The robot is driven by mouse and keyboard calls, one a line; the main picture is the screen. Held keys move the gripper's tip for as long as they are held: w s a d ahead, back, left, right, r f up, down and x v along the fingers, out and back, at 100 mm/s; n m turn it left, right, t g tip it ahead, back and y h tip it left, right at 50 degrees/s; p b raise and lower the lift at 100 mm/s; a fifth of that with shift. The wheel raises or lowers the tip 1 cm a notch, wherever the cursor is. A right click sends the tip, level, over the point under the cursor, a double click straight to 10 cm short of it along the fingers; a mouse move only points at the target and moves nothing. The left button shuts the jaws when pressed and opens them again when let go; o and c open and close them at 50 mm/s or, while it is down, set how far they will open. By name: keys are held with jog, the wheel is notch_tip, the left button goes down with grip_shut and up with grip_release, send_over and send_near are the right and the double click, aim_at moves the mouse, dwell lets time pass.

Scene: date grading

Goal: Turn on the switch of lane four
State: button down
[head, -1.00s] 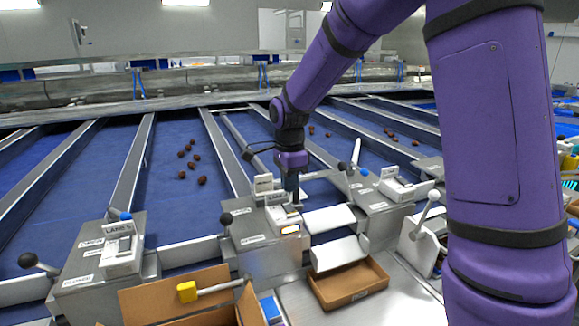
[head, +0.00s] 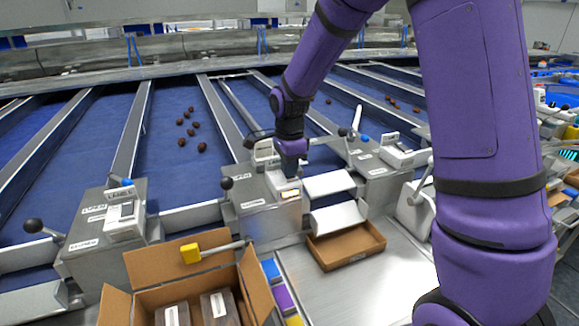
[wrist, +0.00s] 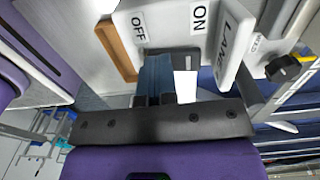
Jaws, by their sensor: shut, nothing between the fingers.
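A grey lane box (head: 268,215) stands at the foot of a blue lane, with a white switch housing on top. My gripper (head: 291,174) is shut and empty, pointing down at this housing, and hides much of it. In the wrist view the housing (wrist: 165,22) has OFF and ON labels and a plate (wrist: 232,42) reading LANE; its number cannot be read. My shut fingers (wrist: 154,78) are at the switch beside a bright white patch (wrist: 185,82). I cannot tell whether they touch it or which way the switch is set.
A similar lane box (head: 110,230) stands to the left, another (head: 378,165) to the right. Black-knobbed levers (head: 226,183) stick out from the boxes. An open cardboard carton (head: 150,268) and a shallow brown tray (head: 345,255) lie in front. Dates (head: 190,130) lie on a lane.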

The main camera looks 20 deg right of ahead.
jog(key=shift+w, duration=0.15)
jog(key=shift+w+r, duration=0.3)
jog(key=shift+w, duration=0.35)
